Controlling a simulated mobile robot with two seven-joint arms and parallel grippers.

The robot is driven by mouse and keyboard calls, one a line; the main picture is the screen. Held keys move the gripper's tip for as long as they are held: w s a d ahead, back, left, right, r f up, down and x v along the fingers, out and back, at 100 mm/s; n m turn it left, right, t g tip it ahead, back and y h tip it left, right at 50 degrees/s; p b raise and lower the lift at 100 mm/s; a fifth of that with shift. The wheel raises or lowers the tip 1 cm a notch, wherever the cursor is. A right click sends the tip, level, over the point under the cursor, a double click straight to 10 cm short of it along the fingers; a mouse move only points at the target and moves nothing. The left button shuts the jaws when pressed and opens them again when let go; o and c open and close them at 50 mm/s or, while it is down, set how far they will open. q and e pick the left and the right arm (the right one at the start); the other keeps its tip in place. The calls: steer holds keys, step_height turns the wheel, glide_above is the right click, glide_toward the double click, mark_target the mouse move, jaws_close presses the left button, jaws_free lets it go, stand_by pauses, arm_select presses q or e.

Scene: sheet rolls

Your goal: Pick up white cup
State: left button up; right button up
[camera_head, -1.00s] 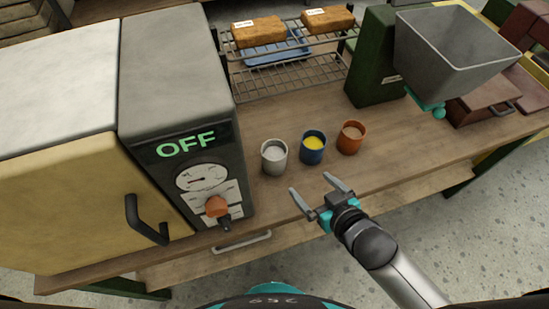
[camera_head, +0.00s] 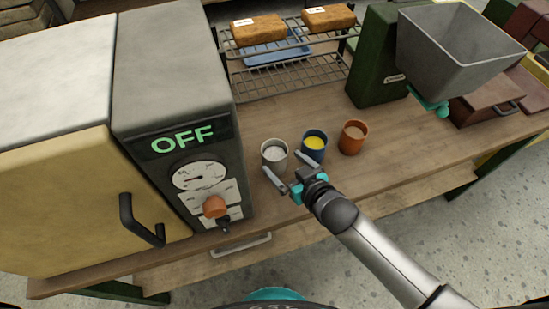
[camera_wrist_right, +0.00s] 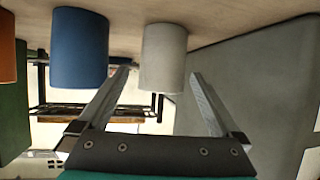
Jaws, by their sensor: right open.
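The white cup (camera_head: 274,158) stands upright on the wooden table (camera_head: 400,170), at the left end of a row of three cups, and holds pale grey contents. My right gripper (camera_head: 285,165) is open and empty, close to the near right side of the white cup. In the right wrist view the white cup (camera_wrist_right: 164,60) sits ahead of the gap between the open fingers (camera_wrist_right: 160,75). I cannot tell whether a finger touches it. My left gripper is not in view.
A blue cup (camera_head: 314,152) with yellow contents stands just right of the white cup, and an orange cup (camera_head: 352,143) beyond it. An oven (camera_head: 185,120) reading OFF stands close on the left. A wire rack (camera_head: 290,75) and grey hopper (camera_head: 458,50) are behind.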

steer(key=shift+b+x, duration=0.7)
steer(key=shift+x, duration=1.95)
steer(key=shift+s+a, duration=0.15)
steer(key=shift+a, duration=0.05)
steer(key=c, duration=1.2)
steer(key=shift+c, duration=0.2)
steer(key=shift+r, duration=0.1)
